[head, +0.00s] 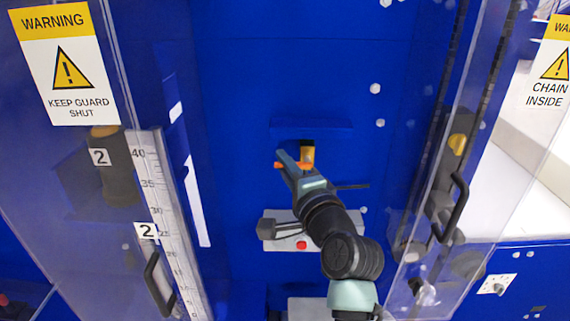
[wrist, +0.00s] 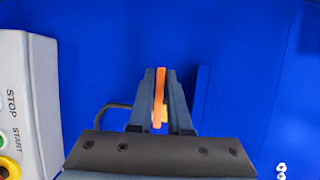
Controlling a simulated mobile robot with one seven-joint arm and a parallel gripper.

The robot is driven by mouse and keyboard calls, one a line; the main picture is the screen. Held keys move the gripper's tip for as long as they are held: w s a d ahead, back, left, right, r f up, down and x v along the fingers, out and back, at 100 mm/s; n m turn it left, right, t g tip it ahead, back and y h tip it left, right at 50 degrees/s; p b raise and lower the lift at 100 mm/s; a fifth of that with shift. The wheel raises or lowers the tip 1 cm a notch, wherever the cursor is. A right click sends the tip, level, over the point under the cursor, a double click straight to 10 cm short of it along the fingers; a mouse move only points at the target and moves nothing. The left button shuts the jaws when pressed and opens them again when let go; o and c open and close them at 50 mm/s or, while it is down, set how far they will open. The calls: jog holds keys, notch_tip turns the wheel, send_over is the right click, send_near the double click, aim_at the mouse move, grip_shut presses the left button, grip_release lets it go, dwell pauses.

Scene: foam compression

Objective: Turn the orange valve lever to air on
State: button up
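The orange valve lever (wrist: 160,95) stands upright between the two fingers of my gripper (wrist: 161,100) in the wrist view. The fingers sit close against both its sides, and my gripper looks shut on it. In the head view my gripper (head: 291,164) reaches up to the valve at the middle of the blue panel. Orange parts of the lever (head: 279,165) show beside the fingers. A brass-orange valve body (head: 307,153) with a dark top stands just right of the fingertips. The fingers partly hide the lever, and I cannot read any on or off marking.
A grey control box (head: 284,243) with a red button is below; its STOP and START side (wrist: 12,110) fills the wrist view's left edge. Clear guard doors with black handles (head: 157,284) (head: 455,207) stand on both sides. A ruler (head: 160,195) stands left.

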grip_shut()
jog(key=shift+f+n, duration=0.1)
jog(key=shift+n, duration=0.2)
jog(key=shift+d+f+n+g+h+p, duration=0.1)
jog(key=shift+f+n+g+h+p, duration=0.4)
jog(key=shift+n, duration=0.7)
jog(key=shift+d+f+n+g+h+p, duration=0.35)
jog(key=shift+d+f+n+h+p, duration=0.45)
jog(key=shift+n, duration=0.95)
jog(key=shift+d+f+n+g+h+p, duration=0.1)
jog(key=shift+d+f+n+g+h, duration=0.3)
jog(key=shift+n+h, duration=1.05)
jog(key=shift+d+f+n+g+h+p, duration=0.4)
jog(key=shift+d+n+h, duration=0.4)
jog(key=shift+n, duration=1.2)
jog(key=shift+d+r, duration=0.1)
